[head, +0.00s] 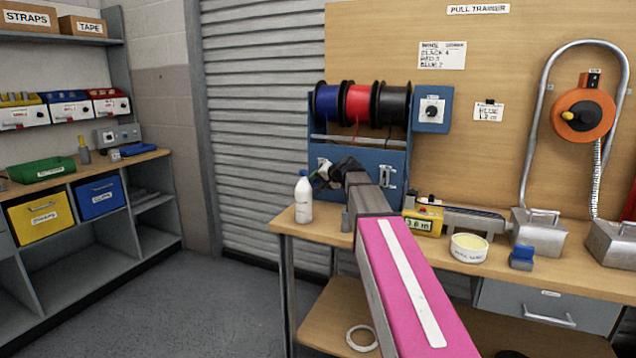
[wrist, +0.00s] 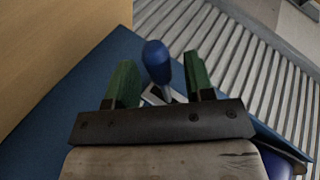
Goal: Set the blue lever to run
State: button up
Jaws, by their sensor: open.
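The blue lever (wrist: 157,62) has a rounded blue knob on a short stem that rises from a pale plate on a blue panel (wrist: 100,75). In the wrist view the knob stands between the two green fingers of my gripper (wrist: 160,76), with gaps showing on both sides. My gripper is open and holds nothing. In the head view my gripper (head: 318,176) is at the left part of the blue cabinet (head: 362,150) under the wire spools. There the lever is hidden behind my gripper, and I cannot read its run mark.
Blue, red and black spools (head: 357,104) sit above the cabinet. A white bottle (head: 303,197) stands close to its left on the bench. A yellow meter (head: 423,218) and a round tub (head: 469,247) are to the right. A grey shutter (head: 255,130) is behind.

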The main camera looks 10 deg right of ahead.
aim_at(318, 180)
jog(key=shift+w+a+f, duration=0.1)
grip_shut()
dwell(0.3)
notch_tip(318, 180, up, 3)
jog(key=m+g, duration=0.1)
jog(key=m+g+y, duration=0.1)
jog(key=shift+f+g, duration=0.2)
jog(key=shift+g, duration=0.1)
jog(key=shift+r+m+g+y, duration=0.7)
jog(key=shift+r+m+g, duration=0.5)
jog(key=shift+m, duration=0.1)
